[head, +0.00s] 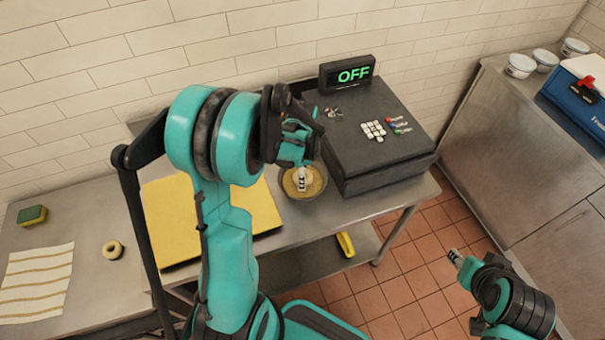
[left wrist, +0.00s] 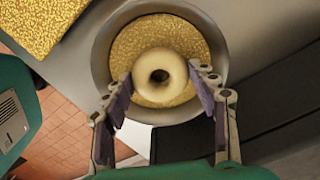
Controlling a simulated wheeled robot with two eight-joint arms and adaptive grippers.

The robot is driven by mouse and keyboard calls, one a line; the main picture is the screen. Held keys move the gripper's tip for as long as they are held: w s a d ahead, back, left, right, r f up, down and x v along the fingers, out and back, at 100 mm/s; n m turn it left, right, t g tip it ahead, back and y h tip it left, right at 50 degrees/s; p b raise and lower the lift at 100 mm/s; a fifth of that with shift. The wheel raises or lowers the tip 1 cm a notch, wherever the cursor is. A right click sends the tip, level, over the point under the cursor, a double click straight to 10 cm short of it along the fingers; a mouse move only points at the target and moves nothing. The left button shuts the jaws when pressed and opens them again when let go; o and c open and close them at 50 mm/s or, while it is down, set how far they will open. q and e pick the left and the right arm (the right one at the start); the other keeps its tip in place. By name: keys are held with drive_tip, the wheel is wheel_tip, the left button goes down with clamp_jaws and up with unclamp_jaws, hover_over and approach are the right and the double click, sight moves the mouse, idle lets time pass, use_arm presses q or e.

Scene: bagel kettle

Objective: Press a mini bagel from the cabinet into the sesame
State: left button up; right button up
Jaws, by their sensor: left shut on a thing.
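A pale mini bagel (left wrist: 158,60) shows in the left wrist view between the fingers of my left gripper (left wrist: 165,88). The fingers are shut on its two sides, and its hole faces the camera. It is over the golden sesame (left wrist: 125,50) in a round metal bowl (left wrist: 102,60); I cannot tell whether it touches the seeds. In the head view my left gripper (head: 301,178) points down into the bowl (head: 322,192), hiding most of the bagel. My right gripper (head: 456,257) is at the lower right, away from the counter; its jaws are too small to read.
A speckled yellow board (head: 165,215) is left of the bowl. A black register (head: 370,150) reading OFF stands close on its right. A steel cabinet (head: 510,150) is farther right.

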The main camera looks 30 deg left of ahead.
use_arm(q)
wheel_tip(320, 180, up, 10)
drive_tip(key=p, duration=0.6)
drive_tip(key=shift+f+p, duration=0.15)
drive_tip(key=shift+p, duration=0.15)
idle(0.4)
